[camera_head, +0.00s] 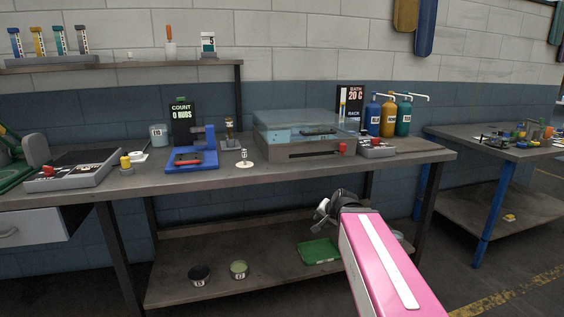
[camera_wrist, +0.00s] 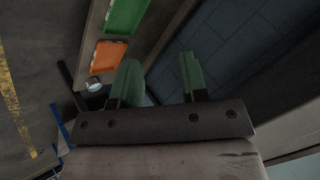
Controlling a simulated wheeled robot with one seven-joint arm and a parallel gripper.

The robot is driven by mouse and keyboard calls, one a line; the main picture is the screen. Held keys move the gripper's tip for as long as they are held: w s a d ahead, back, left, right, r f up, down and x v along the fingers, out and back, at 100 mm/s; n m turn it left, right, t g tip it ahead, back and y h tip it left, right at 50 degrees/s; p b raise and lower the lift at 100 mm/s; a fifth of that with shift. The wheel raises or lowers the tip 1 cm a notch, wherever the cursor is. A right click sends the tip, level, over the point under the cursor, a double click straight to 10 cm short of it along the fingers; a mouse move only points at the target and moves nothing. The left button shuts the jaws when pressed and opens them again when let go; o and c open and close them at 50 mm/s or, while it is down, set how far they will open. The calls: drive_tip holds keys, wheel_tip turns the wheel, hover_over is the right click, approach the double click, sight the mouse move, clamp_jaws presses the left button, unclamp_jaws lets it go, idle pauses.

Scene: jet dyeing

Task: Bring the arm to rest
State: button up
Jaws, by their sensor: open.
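My gripper (camera_head: 325,210) is at the end of my pink and white arm, in front of the workbench (camera_head: 120,183) and below the level of its top. In the wrist view its two greenish fingers (camera_wrist: 160,80) stand apart with nothing between them. The head view shows it only small and dark, with its fingers hard to make out. It appears apart from the bench and the lower shelf (camera_head: 225,262).
A green tray (camera_head: 319,251) lies on the lower shelf; the wrist view also shows an orange tray (camera_wrist: 108,57). Two small pots (camera_head: 200,274) stand further left. The benchtop holds a glass-topped bath (camera_head: 305,130) and a blue device (camera_head: 192,158). A side table (camera_head: 500,150) stands right.

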drive_tip(key=s+d+f+n+g+h, duration=0.1)
drive_tip(key=s+f+n+g, duration=0.2)
drive_tip(key=s+f, duration=0.3)
drive_tip(key=s+d+f+n+g+h, duration=0.2)
drive_tip(key=s+f+g, duration=0.2)
drive_tip(key=f, duration=0.7)
drive_tip(key=shift+s+n+h, duration=0.3)
drive_tip(key=shift+s+n, duration=0.1)
drive_tip(key=shift+s, duration=0.8)
drive_tip(key=shift+d, duration=0.15)
